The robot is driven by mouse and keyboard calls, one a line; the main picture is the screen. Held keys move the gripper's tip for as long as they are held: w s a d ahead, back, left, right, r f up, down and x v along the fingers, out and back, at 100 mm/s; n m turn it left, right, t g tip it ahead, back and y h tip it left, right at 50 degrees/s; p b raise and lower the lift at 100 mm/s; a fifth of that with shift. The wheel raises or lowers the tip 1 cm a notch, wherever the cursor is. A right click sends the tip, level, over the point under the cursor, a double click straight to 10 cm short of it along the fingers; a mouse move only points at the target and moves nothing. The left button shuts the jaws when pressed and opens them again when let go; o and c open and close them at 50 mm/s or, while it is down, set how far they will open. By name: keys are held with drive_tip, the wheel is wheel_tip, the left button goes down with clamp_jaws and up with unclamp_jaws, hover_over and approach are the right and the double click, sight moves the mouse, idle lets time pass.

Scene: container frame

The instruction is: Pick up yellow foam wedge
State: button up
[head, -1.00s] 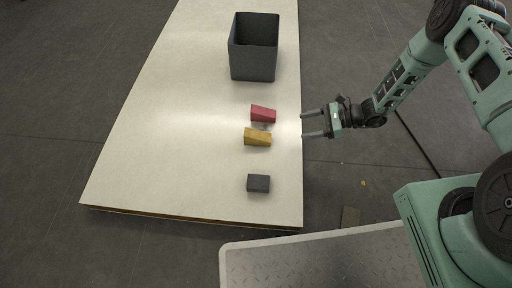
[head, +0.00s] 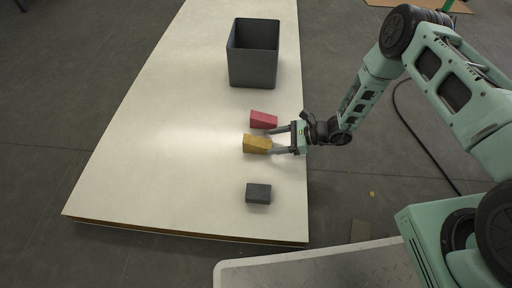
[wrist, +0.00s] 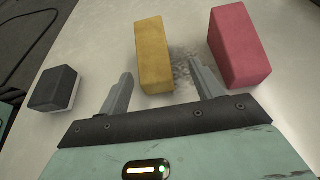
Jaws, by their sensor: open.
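The yellow foam wedge (head: 257,144) lies on the pale table, and it also shows in the wrist view (wrist: 154,55). My gripper (head: 272,140) is open at the table's right side, its fingers pointing left toward the yellow wedge. In the wrist view my two fingers (wrist: 160,86) are spread, and the near end of the yellow wedge lies between their tips, closer to the left one. I see no clear contact. Nothing is held.
A red wedge (head: 263,119) lies just behind the yellow one, near my other finger; it also shows in the wrist view (wrist: 239,46). A dark grey block (head: 258,193) lies nearer the front. A dark open bin (head: 253,75) stands at the back. The table (head: 160,150) is clear on the left.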

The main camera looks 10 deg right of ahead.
sight(269, 144)
drive_tip(key=b+x, duration=0.2)
drive_tip(key=x, duration=0.1)
drive_tip(key=b+x, duration=0.1)
drive_tip(key=shift+s+a+f, duration=0.1)
drive_tip(key=shift+s+f, duration=0.25)
drive_tip(key=shift+w+a+b, duration=0.1)
drive_tip(key=shift+a+b, duration=0.2)
drive_tip(key=shift+r, duration=0.1)
drive_tip(key=c, duration=1)
